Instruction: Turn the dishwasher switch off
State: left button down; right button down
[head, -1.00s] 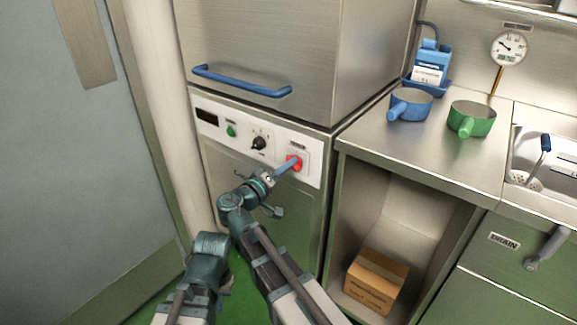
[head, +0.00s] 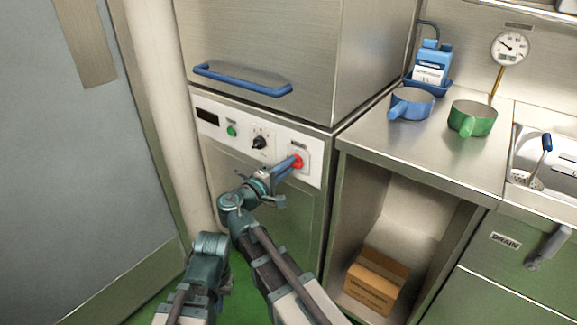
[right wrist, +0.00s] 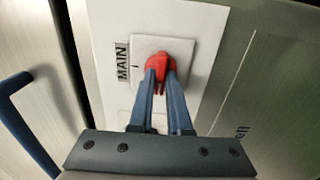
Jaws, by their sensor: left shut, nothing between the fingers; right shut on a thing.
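The dishwasher switch is a red knob (head: 298,161) on a small white plate at the right end of the dishwasher's control panel. In the right wrist view the red knob (right wrist: 172,57) shows beside the word MAIN. My right gripper (head: 290,164) is at the knob, its blue fingers shut on it. In the right wrist view the fingers (right wrist: 160,72) hold the knob from both sides and hide part of it. My left gripper (head: 208,246) is low and to the left, away from the panel; it is shut and empty, its fingertips hard to make out.
The panel also has a green button (head: 231,131) and a black knob (head: 259,143). A blue handle (head: 243,82) juts out above. A counter (head: 430,153) with blue (head: 411,104) and green (head: 472,119) pans stands right, a cardboard box (head: 377,279) below it.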

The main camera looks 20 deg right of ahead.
dwell(0.4)
jog(key=c, duration=0.9)
grip_release()
jog(key=shift+o, duration=0.2)
